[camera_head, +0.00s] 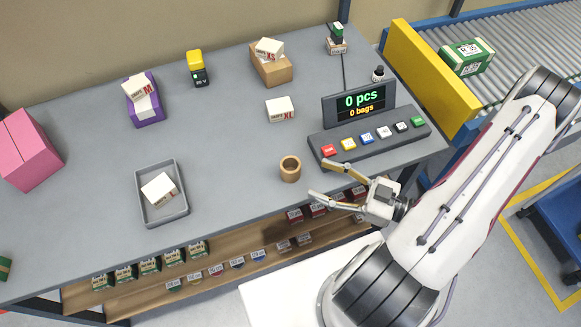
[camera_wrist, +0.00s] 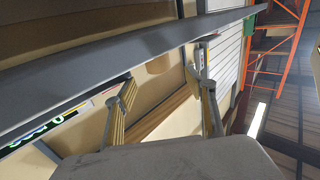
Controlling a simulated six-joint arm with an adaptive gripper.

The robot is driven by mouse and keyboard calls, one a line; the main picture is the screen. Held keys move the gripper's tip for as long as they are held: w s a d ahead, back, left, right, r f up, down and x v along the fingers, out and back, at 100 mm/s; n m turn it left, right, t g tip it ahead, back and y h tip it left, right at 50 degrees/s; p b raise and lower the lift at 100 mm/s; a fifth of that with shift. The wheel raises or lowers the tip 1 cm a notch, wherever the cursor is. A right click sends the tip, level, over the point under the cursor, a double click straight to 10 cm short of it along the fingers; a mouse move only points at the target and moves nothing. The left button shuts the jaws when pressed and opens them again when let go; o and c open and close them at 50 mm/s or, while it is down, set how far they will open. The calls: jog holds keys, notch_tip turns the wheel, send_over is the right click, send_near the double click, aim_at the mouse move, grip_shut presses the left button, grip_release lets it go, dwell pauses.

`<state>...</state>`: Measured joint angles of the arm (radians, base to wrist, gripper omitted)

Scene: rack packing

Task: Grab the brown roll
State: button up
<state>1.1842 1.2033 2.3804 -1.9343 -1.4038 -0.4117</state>
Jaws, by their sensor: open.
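The brown roll (camera_head: 290,168) stands upright on the grey table, left of the button console, with its round opening facing up. My gripper (camera_head: 318,178) is open and empty. In the camera_head view its two fingers spread toward the left, just right of and in front of the roll, near the table's front edge. I cannot tell its height over the table. In the wrist view my open fingers (camera_wrist: 168,100) show in front of a dark grey edge. I cannot make out the roll there.
The console (camera_head: 368,136) with coloured buttons and a display stands right of the roll. A grey tray (camera_head: 163,217) with a white box lies left. A white box marked XL (camera_head: 281,109) sits behind the roll. Shelves with small boxes are under the table's front. Table between tray and roll is clear.

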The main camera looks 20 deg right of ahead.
aim_at(300, 168)
dwell(0.4)
jog(key=shift+x, duration=1.25)
jog(key=shift+w, duration=0.1)
jog(key=shift+r+x, duration=0.15)
jog(key=shift+x, duration=0.6)
jog(key=shift+r+x, duration=0.2)
jog(key=shift+x, duration=1.6)
jog(key=shift+w+d, duration=0.1)
jog(key=c, duration=1.2)
